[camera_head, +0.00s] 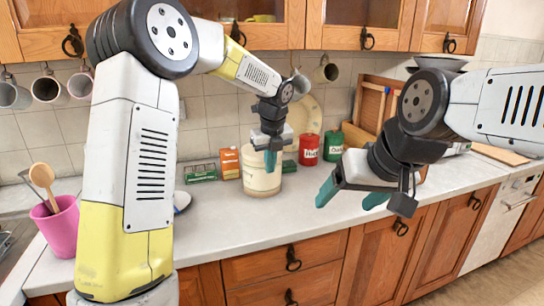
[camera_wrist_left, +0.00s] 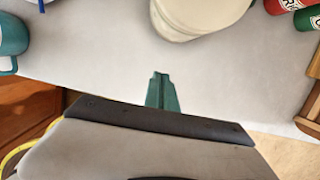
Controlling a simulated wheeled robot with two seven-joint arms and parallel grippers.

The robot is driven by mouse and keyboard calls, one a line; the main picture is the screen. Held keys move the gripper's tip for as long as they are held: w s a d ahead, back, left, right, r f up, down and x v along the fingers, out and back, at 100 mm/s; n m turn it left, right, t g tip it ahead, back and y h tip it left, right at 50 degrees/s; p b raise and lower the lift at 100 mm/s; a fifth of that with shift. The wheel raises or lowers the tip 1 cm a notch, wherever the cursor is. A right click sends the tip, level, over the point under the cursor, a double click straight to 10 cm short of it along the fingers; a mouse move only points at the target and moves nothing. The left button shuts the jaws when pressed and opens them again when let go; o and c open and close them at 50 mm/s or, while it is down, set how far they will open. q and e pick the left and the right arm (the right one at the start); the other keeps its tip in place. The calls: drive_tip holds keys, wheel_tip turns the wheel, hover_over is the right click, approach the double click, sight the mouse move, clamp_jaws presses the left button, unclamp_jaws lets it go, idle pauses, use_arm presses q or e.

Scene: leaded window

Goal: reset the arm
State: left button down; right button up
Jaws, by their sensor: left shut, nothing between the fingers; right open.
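My left gripper (camera_head: 270,160) hangs in front of the cream canister (camera_head: 262,180) in the head view, its teal fingers pointing down and closed together. In the left wrist view the closed fingers of my left gripper (camera_wrist_left: 161,90) show over the grey counter (camera_wrist_left: 110,60), with nothing between them. The canister (camera_wrist_left: 190,15) stands apart from the fingertips there. My right gripper (camera_head: 350,196) is at the right, in front of the counter edge. Its two teal fingers are spread and empty.
A pink cup with wooden spoons (camera_head: 60,225) stands at the left. Mugs (camera_head: 48,88) hang under the wall cabinets (camera_head: 360,22). The front middle of the counter (camera_head: 240,225) is clear.

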use_arm(q)
drive_tip(key=s+a+r+n+t+h, duration=0.1)
drive_tip(key=s+a+r+n, duration=0.4)
drive_tip(key=s+n, duration=0.3)
drive_tip(key=s+a+r+n+t, duration=0.1)
drive_tip(key=s+a+r+n, duration=0.35)
drive_tip(key=s+n, duration=0.25)
drive_tip(key=s+a+n+h, duration=0.1)
drive_tip(key=s+a+n, duration=0.1)
drive_tip(key=s+n, duration=0.5)
drive_tip(key=s+a+f+n+t, duration=0.1)
drive_tip(key=s+a+n, duration=0.1)
drive_tip(key=s+n, duration=0.5)
drive_tip(key=shift+s+a+f+n+h, duration=0.3)
drive_tip(key=shift+n+h, duration=0.1)
drive_tip(key=shift+n, duration=0.5)
